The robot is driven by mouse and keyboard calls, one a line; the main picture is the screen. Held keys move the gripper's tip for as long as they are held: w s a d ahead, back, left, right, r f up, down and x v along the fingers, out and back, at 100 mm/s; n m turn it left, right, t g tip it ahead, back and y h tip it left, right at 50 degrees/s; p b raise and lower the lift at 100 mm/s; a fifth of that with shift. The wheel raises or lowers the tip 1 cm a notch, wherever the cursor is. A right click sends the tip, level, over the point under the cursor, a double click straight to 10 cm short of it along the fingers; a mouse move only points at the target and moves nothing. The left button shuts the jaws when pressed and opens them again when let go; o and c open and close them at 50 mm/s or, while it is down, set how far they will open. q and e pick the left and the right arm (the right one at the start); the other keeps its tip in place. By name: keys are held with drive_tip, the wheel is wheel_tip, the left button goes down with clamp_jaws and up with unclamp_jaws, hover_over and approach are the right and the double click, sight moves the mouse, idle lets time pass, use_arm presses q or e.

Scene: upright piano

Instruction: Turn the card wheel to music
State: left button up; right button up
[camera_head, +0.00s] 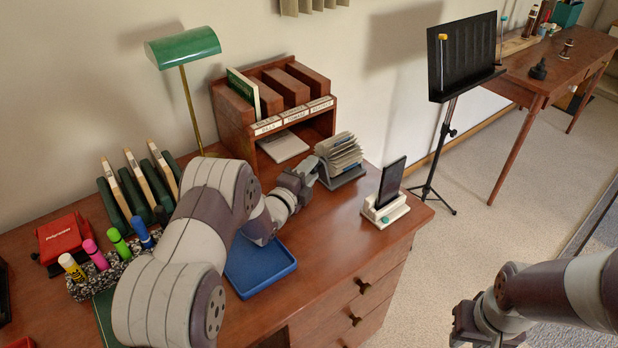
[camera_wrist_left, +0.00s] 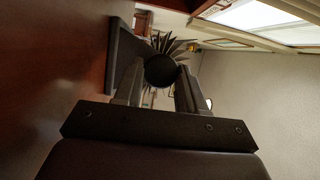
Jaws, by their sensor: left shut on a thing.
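The card wheel (camera_head: 340,152), a rotary file with a fan of pale cards on a dark base, stands on the desk beside the wooden organizer. My left gripper (camera_head: 313,172) reaches it from the left. In the left wrist view, the fingers (camera_wrist_left: 160,88) are shut on the wheel's round dark knob (camera_wrist_left: 160,70), with the card fan (camera_wrist_left: 172,44) behind it. The card labels are too small to read. My right gripper (camera_head: 474,326) is low at the right, away from the desk, and its fingers are not clear.
A phone on a white stand (camera_head: 388,193) is right of the wheel. A blue tray (camera_head: 262,268) lies in front, partly behind my left arm. The wooden organizer (camera_head: 240,117) and green lamp (camera_head: 183,46) stand behind. A music stand (camera_head: 461,60) is on the floor.

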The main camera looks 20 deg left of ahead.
idle(0.4)
use_arm(q)
drive_tip(key=shift+f, duration=0.1)
drive_tip(key=o, duration=1)
drive_tip(key=s+d+r, duration=0.1)
drive_tip(key=d+r, duration=0.2)
drive_tip(key=s+d+r, duration=0.1)
drive_tip(key=d+r, duration=0.3)
drive_tip(key=s+d+r+p, duration=0.1)
drive_tip(key=d+r, duration=0.3)
drive_tip(key=shift+d+r, duration=0.1)
drive_tip(key=shift+d, duration=0.1)
